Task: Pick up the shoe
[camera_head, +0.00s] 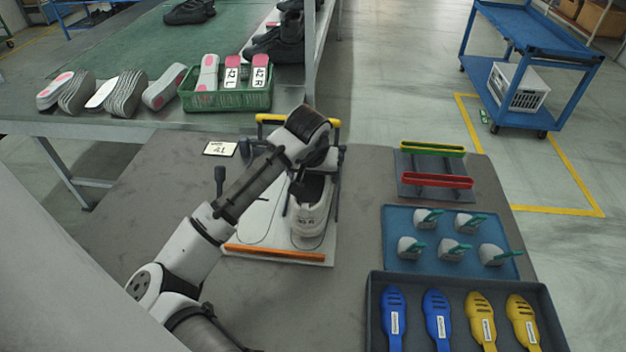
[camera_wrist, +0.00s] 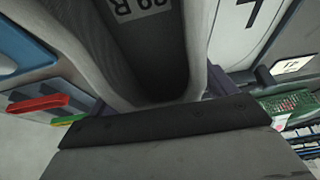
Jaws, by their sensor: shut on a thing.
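A white-grey shoe (camera_head: 308,222) with a dark inside and a small printed label on its heel is at the right side of a white board (camera_head: 255,222). My gripper (camera_head: 311,182) is above the shoe's opening, its fingers on the shoe's upper, shut on it. The wrist view looks down into the shoe (camera_wrist: 200,60), where a label shows on the dark insole. My wrist hides the toe end in the head view. I cannot tell whether the sole touches the board.
To the right are a rack with green and red bars (camera_head: 436,182), a blue tray (camera_head: 395,225) and a dark tray (camera_head: 375,300) of shoe trees. A green crate (camera_head: 228,101) stands behind.

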